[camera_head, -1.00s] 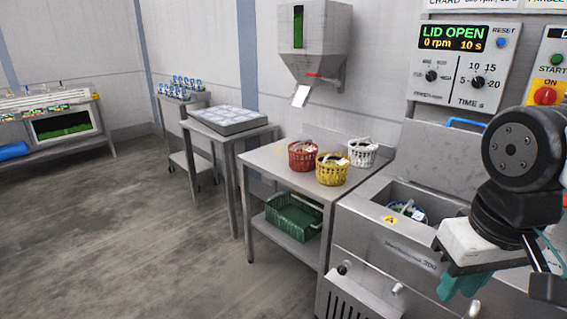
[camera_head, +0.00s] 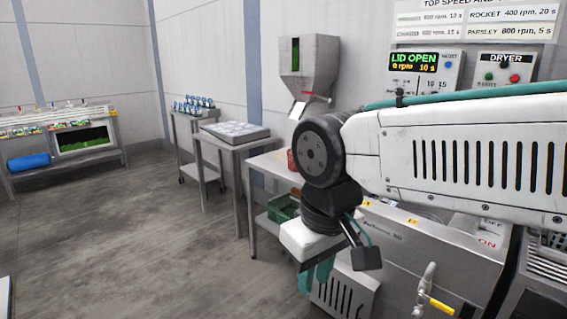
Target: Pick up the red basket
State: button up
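The red basket (camera_head: 292,160) stands on the steel table (camera_head: 266,166), and only a thin strip of it shows beside my arm's dark joint. My gripper (camera_head: 318,275) has teal fingers that point down, in front of and below the table top, apart from the basket. The view does not show clearly whether the fingers are apart or together. My arm hides most of the basket and the table top.
A green crate (camera_head: 283,208) sits on the table's lower shelf. A side table with a tray (camera_head: 235,133) stands to the left. The washer (camera_head: 400,240) with a yellow-handled tap (camera_head: 437,305) is at the right. The floor at left is clear.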

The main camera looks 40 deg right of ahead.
aim_at(292, 167)
jog(key=u, duration=0.2)
jog(key=i, duration=2.7)
jog(key=z, duration=1.5)
jog(key=i, duration=0.8)
jog(key=z, duration=0.8)
